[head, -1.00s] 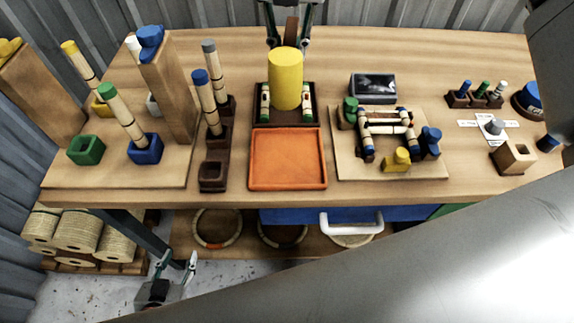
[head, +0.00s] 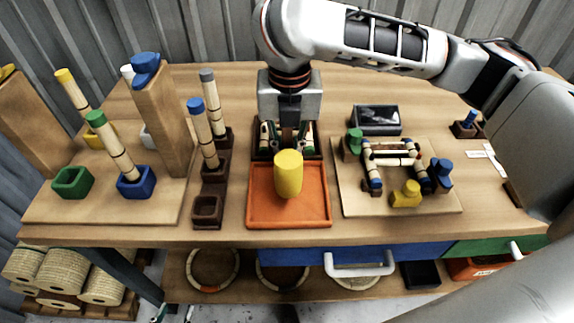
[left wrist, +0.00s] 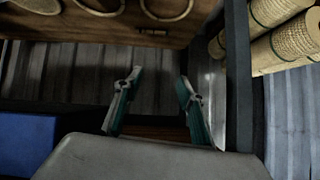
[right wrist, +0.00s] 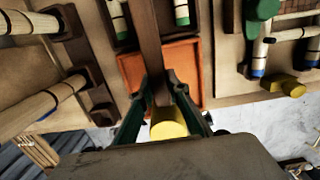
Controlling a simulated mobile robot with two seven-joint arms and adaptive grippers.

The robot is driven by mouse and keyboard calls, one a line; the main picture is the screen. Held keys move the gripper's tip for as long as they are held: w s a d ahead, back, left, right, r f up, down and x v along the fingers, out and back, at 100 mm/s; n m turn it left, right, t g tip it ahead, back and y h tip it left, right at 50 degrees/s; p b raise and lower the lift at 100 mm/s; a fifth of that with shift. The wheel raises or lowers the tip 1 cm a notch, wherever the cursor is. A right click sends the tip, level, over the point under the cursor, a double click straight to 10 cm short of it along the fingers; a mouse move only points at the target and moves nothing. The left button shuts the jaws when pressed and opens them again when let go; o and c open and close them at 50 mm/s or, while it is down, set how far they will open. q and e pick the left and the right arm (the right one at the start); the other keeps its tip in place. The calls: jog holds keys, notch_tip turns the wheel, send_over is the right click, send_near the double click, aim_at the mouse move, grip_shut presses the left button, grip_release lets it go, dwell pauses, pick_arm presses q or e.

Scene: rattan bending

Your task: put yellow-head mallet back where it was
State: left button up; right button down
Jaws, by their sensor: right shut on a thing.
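The yellow-head mallet shows its yellow cylindrical head (head: 288,174) over the orange tray (head: 257,212) in the head view. I cannot tell whether it touches the tray. My right gripper (head: 290,136) is just behind the head, pointing down, and is shut on the mallet. In the right wrist view the yellow head (right wrist: 168,123) shows between the fingers, with a brown wooden bar (right wrist: 150,40) running up from them. My left gripper (left wrist: 153,100) is open and empty, low in front of the table; only its tips show at the head view's bottom edge.
A dark holder with rattan pieces lies behind the orange tray. Brown sockets (head: 207,210) with upright rattan poles stand to the left. A board with a rattan frame (head: 392,165) and a dark box (head: 377,120) are to the right. Drawers (head: 415,256) are below the tabletop.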

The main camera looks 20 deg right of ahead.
jog(key=shift+f, duration=0.2)
notch_tip(320, 180, down, 4)
jog(key=shift+r+b, duration=0.2)
jog(key=shift+b, duration=0.45)
jog(key=shift+f, duration=0.25)
pick_arm(q)
jog(key=shift+w+a+r, duration=0.1)
jog(key=shift+w+a, duration=0.15)
jog(key=shift+w, duration=0.25)
pick_arm(e)
jog(key=c, duration=2)
grip_release()
pick_arm(q)
jog(key=shift+s+f, duration=0.15)
jog(key=shift+f, duration=0.05)
pick_arm(e)
jog(key=shift+o, duration=0.4)
pick_arm(q)
jog(key=shift+f, duration=0.1)
